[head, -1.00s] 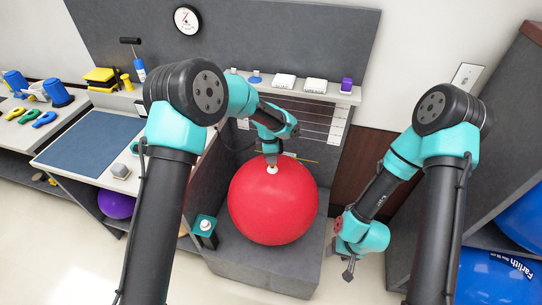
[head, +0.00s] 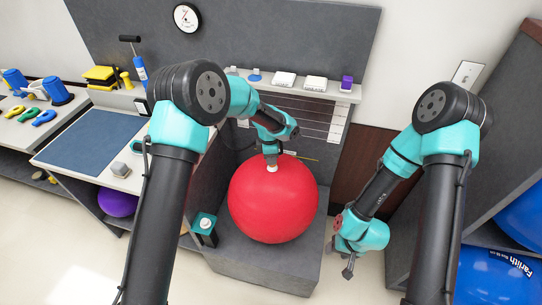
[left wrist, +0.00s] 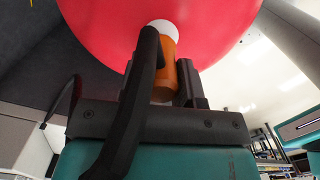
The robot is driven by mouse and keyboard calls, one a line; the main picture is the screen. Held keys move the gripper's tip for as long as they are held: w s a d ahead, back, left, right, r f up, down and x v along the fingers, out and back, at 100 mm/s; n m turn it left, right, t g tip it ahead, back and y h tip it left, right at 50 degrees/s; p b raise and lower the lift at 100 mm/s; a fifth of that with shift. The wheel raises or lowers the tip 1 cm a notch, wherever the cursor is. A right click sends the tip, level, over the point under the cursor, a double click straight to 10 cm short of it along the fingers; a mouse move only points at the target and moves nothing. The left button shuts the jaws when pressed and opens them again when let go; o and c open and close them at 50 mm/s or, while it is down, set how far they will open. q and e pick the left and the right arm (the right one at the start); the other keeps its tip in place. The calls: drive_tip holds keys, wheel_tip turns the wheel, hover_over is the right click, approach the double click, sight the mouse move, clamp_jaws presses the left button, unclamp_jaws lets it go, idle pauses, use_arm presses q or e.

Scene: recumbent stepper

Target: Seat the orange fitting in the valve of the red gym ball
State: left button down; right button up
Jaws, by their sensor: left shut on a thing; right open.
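The red gym ball (head: 272,205) sits on a grey stand (head: 262,262) in the middle of the head view. Its white valve (head: 272,168) faces up and back near the top. My left gripper (head: 271,160) is at the valve, shut on the orange fitting, which the head view hides. In the left wrist view the orange fitting (left wrist: 166,62) is between the fingers, with its end at the white valve (left wrist: 163,28) of the red ball (left wrist: 215,20). I cannot tell how deep it sits. My right gripper (head: 348,268) hangs open and empty, right of the stand.
A shelf (head: 300,90) behind the ball holds white boxes and a purple one (head: 346,83). A bench with a blue mat (head: 88,138) is at left; blue balls (head: 495,280) are in a rack at right.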

use_arm(q)
drive_tip(key=shift+f, duration=0.4)
idle(1.3)
drive_tip(key=c, duration=0.7)
unclamp_jaws()
drive_tip(key=shift+c, duration=0.2)
drive_tip(key=shift+r, duration=0.2)
drive_tip(key=shift+a+r, duration=0.15)
drive_tip(key=shift+r, duration=2.7)
drive_tip(key=shift+r, duration=0.1)
wheel_tip(320, 180, up, 17)
drive_tip(key=a, duration=0.1)
drive_tip(key=shift+r, duration=0.1)
